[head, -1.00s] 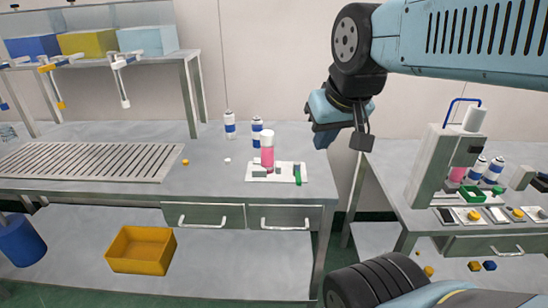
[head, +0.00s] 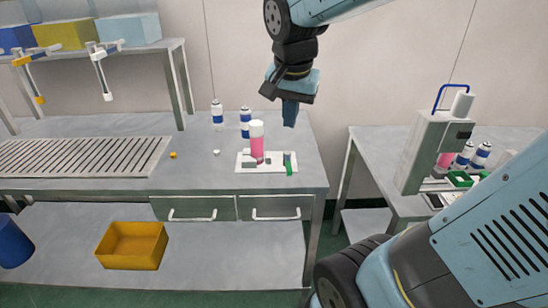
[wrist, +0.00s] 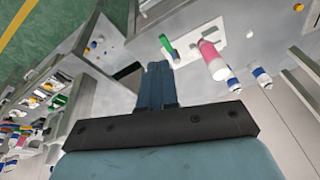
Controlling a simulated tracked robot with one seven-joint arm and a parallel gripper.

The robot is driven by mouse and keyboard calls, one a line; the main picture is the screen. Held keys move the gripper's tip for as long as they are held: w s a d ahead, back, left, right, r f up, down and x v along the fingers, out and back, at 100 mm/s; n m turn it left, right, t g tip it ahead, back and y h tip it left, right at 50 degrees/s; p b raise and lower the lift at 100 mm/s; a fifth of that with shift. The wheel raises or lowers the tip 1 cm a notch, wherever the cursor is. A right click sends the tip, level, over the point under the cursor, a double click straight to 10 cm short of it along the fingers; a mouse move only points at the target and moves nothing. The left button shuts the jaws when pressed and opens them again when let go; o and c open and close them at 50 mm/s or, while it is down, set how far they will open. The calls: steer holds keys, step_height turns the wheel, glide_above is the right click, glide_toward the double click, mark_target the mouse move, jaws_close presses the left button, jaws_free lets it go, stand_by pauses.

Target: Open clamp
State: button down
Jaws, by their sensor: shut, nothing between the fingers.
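A white plate (head: 274,168) lies on the left bench and bears a clamp with a green handle (head: 288,163) at its right end. A pink can with a white top (head: 257,143) stands upright on the plate, left of the handle. My gripper (head: 289,124) is shut and empty, pointing down. In the picture it is above the green handle and apart from it. The wrist view shows the shut fingers (wrist: 156,68), with the green handle (wrist: 167,46) just beyond their tips and the pink can (wrist: 212,60) to the right. Whether the clamp is shut is too small to tell.
Two white-and-blue cans (head: 217,115) (head: 245,122) stand behind the plate. A yellow cap (head: 173,155) and a white cap (head: 216,152) lie to its left. A crimping machine (head: 428,150) stands on the right bench, across a gap.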

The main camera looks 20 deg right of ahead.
mark_target(288, 167)
steer(key=w+a+f+m+g+h, duration=0.1)
steer(key=w+a+f+m+g, duration=0.1)
steer(key=w+f+m, duration=0.3)
steer(key=w+a+f+m+g+h, duration=0.2)
steer(key=w+f+m, duration=0.3)
steer(key=w+m, duration=0.4)
steer(key=shift+a+f, duration=0.4)
steer(key=shift+a, duration=0.4)
steer(key=x, duration=1)
steer(key=shift+s+d, duration=0.1)
steer(key=shift+s, duration=0.05)
steer(key=shift+s+d, duration=0.15)
steer(key=shift+d, duration=0.35)
steer(key=shift+s+d, duration=0.15)
steer(key=shift+d, duration=0.4)
steer(key=shift+s+d, duration=0.25)
steer(key=shift+d, duration=0.55)
